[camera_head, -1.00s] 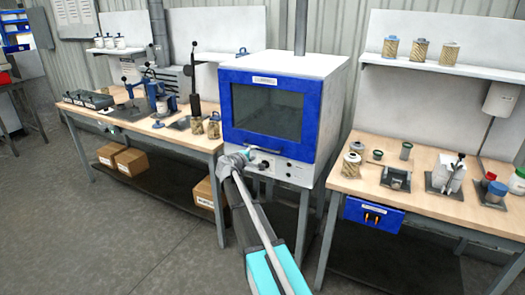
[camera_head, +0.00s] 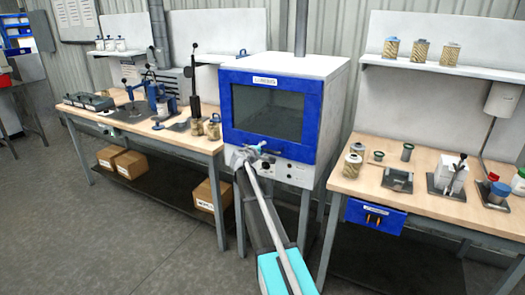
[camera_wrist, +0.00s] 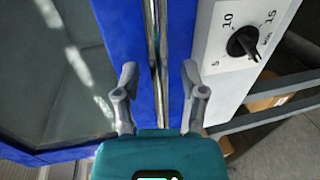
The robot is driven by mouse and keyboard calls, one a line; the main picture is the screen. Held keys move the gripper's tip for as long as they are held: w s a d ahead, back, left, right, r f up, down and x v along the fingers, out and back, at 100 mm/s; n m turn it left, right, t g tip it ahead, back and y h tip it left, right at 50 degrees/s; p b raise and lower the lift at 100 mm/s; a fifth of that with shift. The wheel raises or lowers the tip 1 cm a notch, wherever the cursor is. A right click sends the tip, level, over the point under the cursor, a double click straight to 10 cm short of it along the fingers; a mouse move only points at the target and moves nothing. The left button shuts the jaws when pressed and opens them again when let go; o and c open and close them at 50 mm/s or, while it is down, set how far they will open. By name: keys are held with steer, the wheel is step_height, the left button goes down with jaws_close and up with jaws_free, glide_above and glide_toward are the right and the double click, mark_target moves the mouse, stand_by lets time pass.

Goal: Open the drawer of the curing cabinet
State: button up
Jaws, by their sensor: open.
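The curing cabinet (camera_head: 330,85) is a white box with a blue-framed front (camera_head: 272,77) around a dark window, which looks closed. In the wrist view, the blue frame (camera_wrist: 112,25) and window (camera_wrist: 45,70) fill the left. A shiny metal bar handle (camera_wrist: 155,45) runs along the frame. My gripper (camera_wrist: 160,82) is open and empty, one finger on each side of the bar's line; I cannot tell whether the bar is between the fingertips or beyond them. In the head view my gripper (camera_head: 258,150) is at the lower edge of the blue front.
A dial (camera_wrist: 243,42) marked 5, 10, 15 is on the white panel beside the frame. A left workbench (camera_head: 150,128) carries tools and jars. A right workbench (camera_head: 345,183) carries fixtures and cartridges, with a blue drawer (camera_head: 374,216) beneath. The floor (camera_head: 120,240) in front is open.

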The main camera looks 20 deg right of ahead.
jaws_close()
steer(key=shift+s, duration=0.15)
